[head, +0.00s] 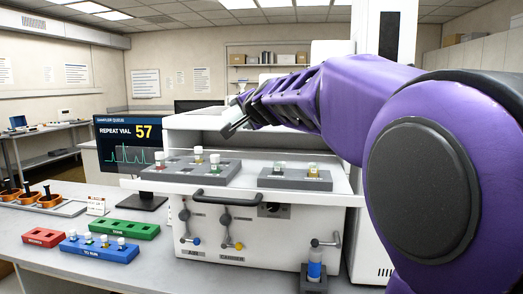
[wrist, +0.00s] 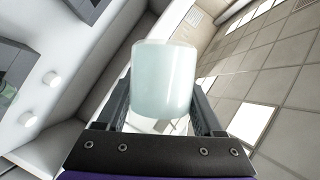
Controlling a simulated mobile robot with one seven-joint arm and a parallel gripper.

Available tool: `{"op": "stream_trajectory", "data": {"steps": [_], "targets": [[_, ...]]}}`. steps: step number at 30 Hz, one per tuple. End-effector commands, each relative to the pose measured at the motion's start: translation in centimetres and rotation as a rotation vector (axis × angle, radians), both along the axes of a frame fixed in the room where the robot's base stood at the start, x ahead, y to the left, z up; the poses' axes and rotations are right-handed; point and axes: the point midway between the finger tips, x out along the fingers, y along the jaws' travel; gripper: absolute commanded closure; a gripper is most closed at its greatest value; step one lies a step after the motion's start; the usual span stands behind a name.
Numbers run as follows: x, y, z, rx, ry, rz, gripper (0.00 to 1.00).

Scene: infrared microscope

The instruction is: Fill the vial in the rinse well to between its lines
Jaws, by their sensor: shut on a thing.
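My gripper (head: 232,126) is raised over the instrument's top, in front of its white upper housing. In the wrist view its fingers are shut on a pale, translucent, whitish-blue cylinder (wrist: 163,80). No lines or clear liquid level can be read on it. In the head view the held cylinder cannot be made out. A grey block (head: 295,184) at the right of the instrument's shelf holds a white-capped vial (head: 279,168) and an amber one (head: 313,171). A larger grey rack (head: 180,174) at the left holds several vials. I cannot tell which hole is the rinse well.
A monitor (head: 130,150) reads "REPEAT VIAL 57". Red (head: 45,238), green (head: 126,228) and blue "TO RUN" (head: 97,251) racks sit on the bench; the blue one holds several vials. A blue-filled bottle (head: 315,268) stands at front right. A handle (head: 226,199) and valves project forward.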

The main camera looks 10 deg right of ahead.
Motion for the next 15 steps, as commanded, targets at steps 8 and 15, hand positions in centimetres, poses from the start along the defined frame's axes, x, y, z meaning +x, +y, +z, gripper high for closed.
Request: {"op": "stream_trajectory", "data": {"steps": [8,15], "targets": [[-0.02,0.22,-0.20,0.060,-0.010,-0.001,1.00],[-0.04,0.32,0.03,0.073,-0.011,0.000,1.00]]}}
